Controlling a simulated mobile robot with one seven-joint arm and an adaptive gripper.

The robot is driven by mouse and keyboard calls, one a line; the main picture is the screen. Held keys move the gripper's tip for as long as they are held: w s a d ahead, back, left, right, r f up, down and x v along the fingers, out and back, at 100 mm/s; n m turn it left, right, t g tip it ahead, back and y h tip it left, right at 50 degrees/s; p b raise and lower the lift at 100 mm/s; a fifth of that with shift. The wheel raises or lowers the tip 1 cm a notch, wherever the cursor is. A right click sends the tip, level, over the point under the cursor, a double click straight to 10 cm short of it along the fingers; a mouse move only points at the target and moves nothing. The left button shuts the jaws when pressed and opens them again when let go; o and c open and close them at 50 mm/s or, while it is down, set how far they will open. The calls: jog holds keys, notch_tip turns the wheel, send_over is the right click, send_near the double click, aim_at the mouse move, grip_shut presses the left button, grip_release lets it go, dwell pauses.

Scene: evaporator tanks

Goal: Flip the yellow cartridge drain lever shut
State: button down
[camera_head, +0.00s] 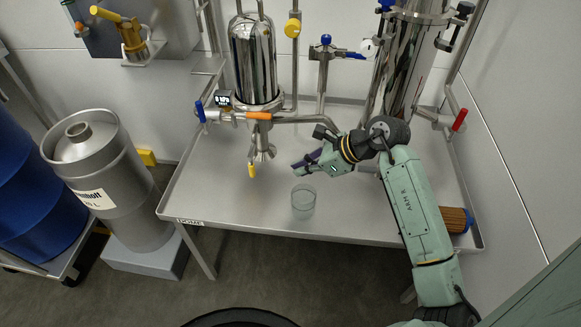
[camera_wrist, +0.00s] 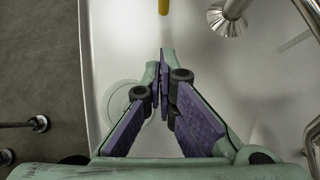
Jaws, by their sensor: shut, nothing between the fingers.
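The yellow drain lever (camera_head: 251,170) hangs pointing down beside the flared metal outlet (camera_head: 264,153) under the polished cartridge housing (camera_head: 254,60). Its yellow end (camera_wrist: 163,6) shows at the top edge of the wrist view, ahead of the fingertips, with the flared outlet (camera_wrist: 232,16) to its right. My gripper (camera_head: 297,166) is to the right of the lever, over the metal table, apart from it. In the wrist view my gripper (camera_wrist: 168,52) has its fingertips together with nothing between them.
A clear beaker (camera_head: 303,202) stands on the metal table (camera_head: 230,205) below my gripper. An orange-handled valve (camera_head: 258,116) and a blue handle (camera_head: 200,111) sit on the pipe above the lever. A ribbed brown cylinder (camera_head: 456,220) lies at the table's right.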

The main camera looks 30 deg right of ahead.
jog(key=p+x, duration=0.2)
jog(key=x, duration=0.6)
jog(key=shift+w+a+f, duration=0.1)
jog(key=shift+w+a, duration=0.15)
jog(key=shift+a, duration=0.05)
jog(key=shift+w+a+p, duration=0.75)
jog(key=shift+w+a, duration=0.05)
jog(key=shift+w, duration=0.1)
jog(key=shift+w+a, duration=0.35)
jog(key=shift+w, duration=0.05)
jog(key=shift+f+b, duration=0.25)
jog(key=shift+b, duration=0.15)
jog(key=shift+a, duration=0.15)
